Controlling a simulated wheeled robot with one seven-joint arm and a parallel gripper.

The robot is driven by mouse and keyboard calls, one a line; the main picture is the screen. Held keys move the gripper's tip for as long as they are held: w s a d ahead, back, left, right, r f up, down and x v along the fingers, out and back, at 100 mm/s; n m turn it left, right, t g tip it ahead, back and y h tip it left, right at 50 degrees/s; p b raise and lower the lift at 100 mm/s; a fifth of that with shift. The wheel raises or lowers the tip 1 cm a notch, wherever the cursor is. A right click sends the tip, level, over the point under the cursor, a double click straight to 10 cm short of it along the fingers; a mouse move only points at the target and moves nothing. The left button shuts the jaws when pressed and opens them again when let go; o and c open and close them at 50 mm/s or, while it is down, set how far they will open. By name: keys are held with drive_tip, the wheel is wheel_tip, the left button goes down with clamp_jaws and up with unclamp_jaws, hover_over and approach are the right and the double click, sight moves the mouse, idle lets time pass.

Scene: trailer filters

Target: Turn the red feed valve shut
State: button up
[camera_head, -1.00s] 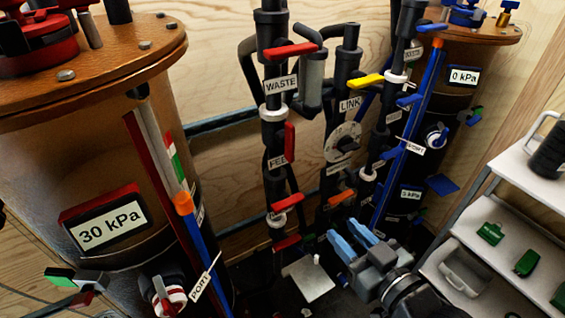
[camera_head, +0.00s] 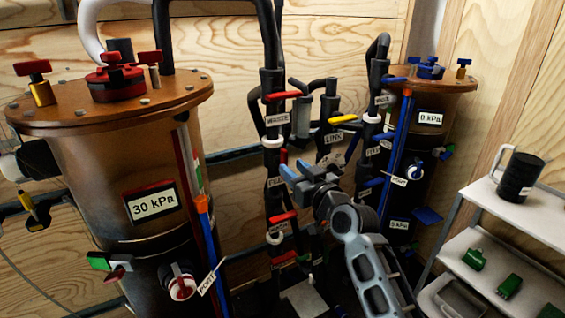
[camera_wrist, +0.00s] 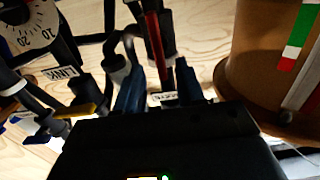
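The red feed valve handle (camera_head: 283,158) stands upright along the black pipe, just above the FEED label (camera_head: 274,183), which is partly hidden by my gripper. In the wrist view an upright red handle (camera_wrist: 155,42), which looks like the feed one, lies beyond the gap between my fingers. My gripper (camera_head: 295,170) is open and empty, its blue fingertips just to the right of the feed pipe in the head view. In the wrist view the open fingers (camera_wrist: 160,92) show apart. I cannot tell whether they touch anything.
The red waste handle (camera_head: 283,95) lies crosswise above, and another red handle (camera_head: 283,216) lies below. The yellow link handle (camera_head: 343,119) is to the right. The 30 kPa tank (camera_head: 105,160) stands left and the shelf rack (camera_head: 520,214) right.

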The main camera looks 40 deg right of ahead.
sight(286, 162)
drive_tip(key=shift+x, duration=2.7)
drive_tip(key=shift+c, duration=0.3)
clamp_jaws()
